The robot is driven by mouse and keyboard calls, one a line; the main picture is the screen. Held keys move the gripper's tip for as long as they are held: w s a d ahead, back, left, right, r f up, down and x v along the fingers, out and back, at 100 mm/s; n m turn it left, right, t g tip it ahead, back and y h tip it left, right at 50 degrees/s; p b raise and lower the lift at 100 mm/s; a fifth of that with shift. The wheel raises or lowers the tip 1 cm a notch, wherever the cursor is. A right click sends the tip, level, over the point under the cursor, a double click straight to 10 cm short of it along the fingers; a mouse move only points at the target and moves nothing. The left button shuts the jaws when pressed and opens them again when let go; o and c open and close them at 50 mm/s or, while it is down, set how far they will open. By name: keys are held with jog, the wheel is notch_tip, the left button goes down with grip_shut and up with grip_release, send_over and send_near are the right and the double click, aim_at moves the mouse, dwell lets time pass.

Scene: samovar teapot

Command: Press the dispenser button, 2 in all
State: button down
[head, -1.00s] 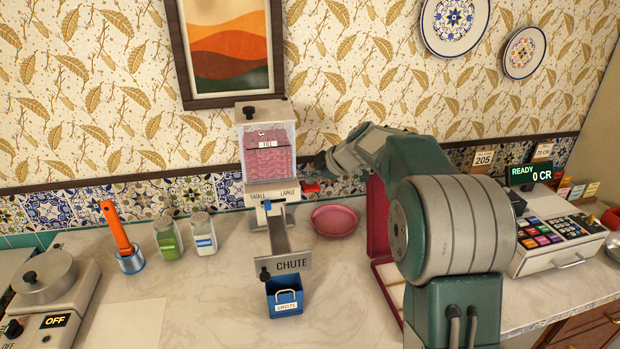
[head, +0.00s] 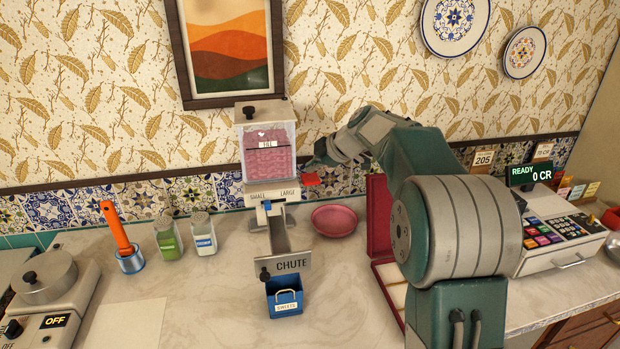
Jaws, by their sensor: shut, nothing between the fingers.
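The dispenser (head: 257,190) stands against the back wall, with a clear hopper (head: 268,157) of pink sweets on top. Its front reads SMALL and LARGE, with a small blue part (head: 267,205) below. A red paddle-like part (head: 311,179) shows at its right side; I cannot tell if it is the button. My gripper (head: 316,163) is shut and empty, pointing left just above the red part. Whether they touch is unclear. A chute (head: 284,264) slopes forward from the dispenser to a blue bucket (head: 286,304) labelled SWEETS.
A pink dish (head: 335,220) lies right of the chute, and an open dark red case (head: 379,225) stands behind my arm. Two shakers (head: 185,238) and an orange-handled tool (head: 118,228) stand left. A register (head: 550,235) reads READY 0 CR.

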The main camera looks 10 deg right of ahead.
aim_at(313, 178)
jog(key=shift+r, duration=2.5)
dwell(0.4)
jog(key=m, duration=0.2)
jog(key=r+m, duration=0.1)
jog(key=m, duration=0.2)
jog(key=r+m, duration=0.1)
jog(key=m, duration=0.8)
jog(key=r+m, duration=0.1)
jog(key=m, duration=0.4)
jog(key=shift+a+r+t+h, duration=0.2)
jog(key=shift+r+t+h, duration=0.1)
jog(key=shift+h, duration=0.1)
